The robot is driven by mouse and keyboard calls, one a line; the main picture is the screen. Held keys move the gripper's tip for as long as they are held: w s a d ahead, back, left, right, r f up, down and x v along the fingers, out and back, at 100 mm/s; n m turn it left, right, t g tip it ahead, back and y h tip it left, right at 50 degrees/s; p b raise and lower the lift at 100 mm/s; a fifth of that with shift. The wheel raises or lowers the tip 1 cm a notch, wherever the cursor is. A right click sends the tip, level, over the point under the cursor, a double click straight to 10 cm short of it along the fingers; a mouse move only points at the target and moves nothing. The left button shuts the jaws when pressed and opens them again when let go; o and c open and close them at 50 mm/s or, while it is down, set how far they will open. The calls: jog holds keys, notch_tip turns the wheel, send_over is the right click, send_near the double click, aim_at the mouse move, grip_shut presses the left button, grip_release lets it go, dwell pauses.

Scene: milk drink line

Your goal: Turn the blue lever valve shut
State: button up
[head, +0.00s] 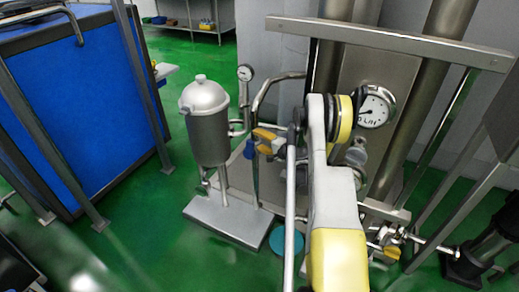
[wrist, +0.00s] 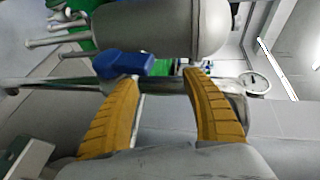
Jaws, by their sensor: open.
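The blue lever (head: 249,149) shows in the head view on the pipework just right of the steel vessel. My gripper (head: 263,141) is right beside it, with its yellow fingers pointing toward it. In the wrist view the blue lever (wrist: 122,65) lies just beyond the left fingertip and reaches partly across the gap. My gripper (wrist: 160,74) is open there, with the fingers well apart and nothing clamped between them. A thin metal pipe runs across behind the fingers. I cannot tell whether a finger touches the lever. The valve body is mostly hidden.
The steel vessel (head: 208,125) stands on a metal base plate (head: 228,222) close to my gripper. A small gauge (head: 245,73) and a curved pipe (head: 262,95) rise behind it.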

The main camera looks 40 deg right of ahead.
jog(key=shift+r, duration=0.55)
